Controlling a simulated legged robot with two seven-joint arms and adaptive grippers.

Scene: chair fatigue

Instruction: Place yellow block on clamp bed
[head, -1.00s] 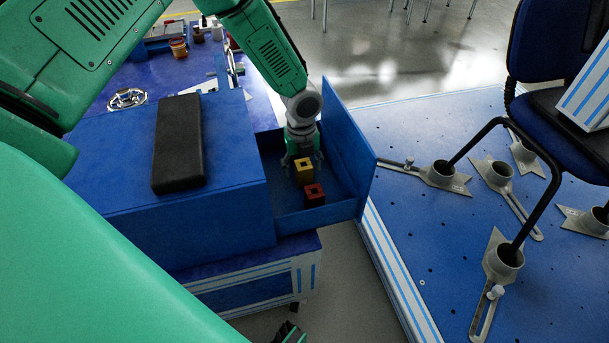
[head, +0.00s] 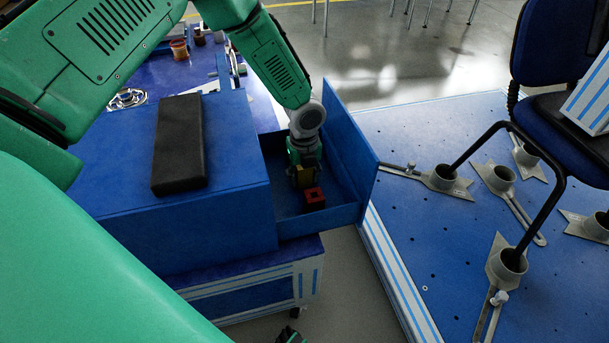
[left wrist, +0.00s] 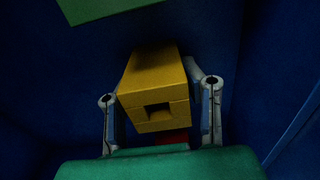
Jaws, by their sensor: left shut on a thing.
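The yellow block (head: 304,178) is in the open blue drawer (head: 345,213), at my left gripper (head: 303,172). In the left wrist view the yellow block (left wrist: 153,80) sits between the two grey fingers of my left gripper (left wrist: 158,100), which is shut on it. I cannot tell whether it touches the drawer floor. A red block (head: 314,197) with a square hole is just in front of it, and mostly hidden in the wrist view. I cannot tell for sure which part is the clamp bed; a blue platform (head: 415,245) with grey clamps stands at the right.
The drawer walls stand close around my left gripper. A black pad (head: 178,143) lies on the blue cabinet top (head: 228,165). A small dark part at the bottom edge is unclear.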

